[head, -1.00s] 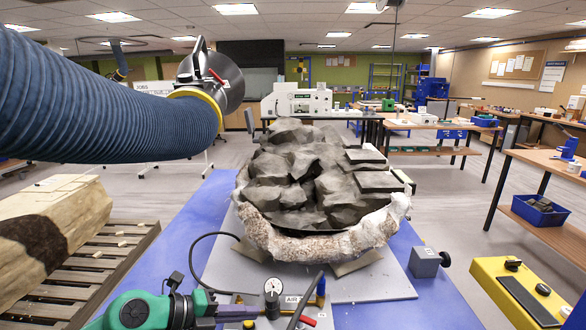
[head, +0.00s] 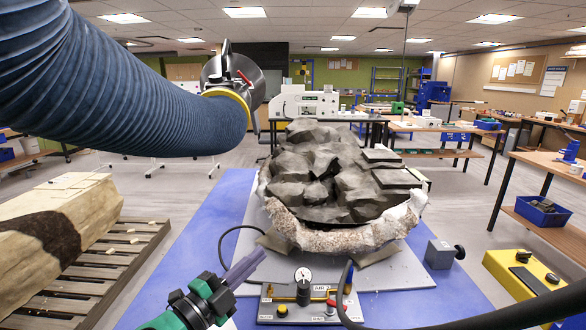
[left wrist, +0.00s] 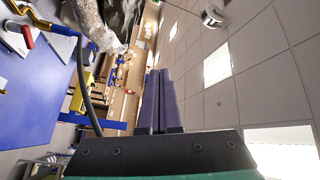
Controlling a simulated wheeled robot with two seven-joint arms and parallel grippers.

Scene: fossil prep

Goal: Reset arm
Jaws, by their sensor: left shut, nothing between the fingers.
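My left gripper (head: 258,257) comes in from the bottom of the head view on a green and black wrist. Its purple-grey fingers point up and to the right, in front of the grey board under the rock. In the left wrist view its two fingers (left wrist: 165,74) lie side by side, shut with nothing between them. My right gripper is in neither view. The grey fossil block (head: 325,175) sits in a rough whitish jacket (head: 335,236) just beyond the left gripper.
An air panel (head: 312,305) with a gauge stands right of the left gripper. A black hose (head: 480,318) curves across the lower right. A thick blue duct (head: 120,95) hangs at upper left. A pallet (head: 100,275) carries a pale block. A yellow box (head: 522,272) stands at right.

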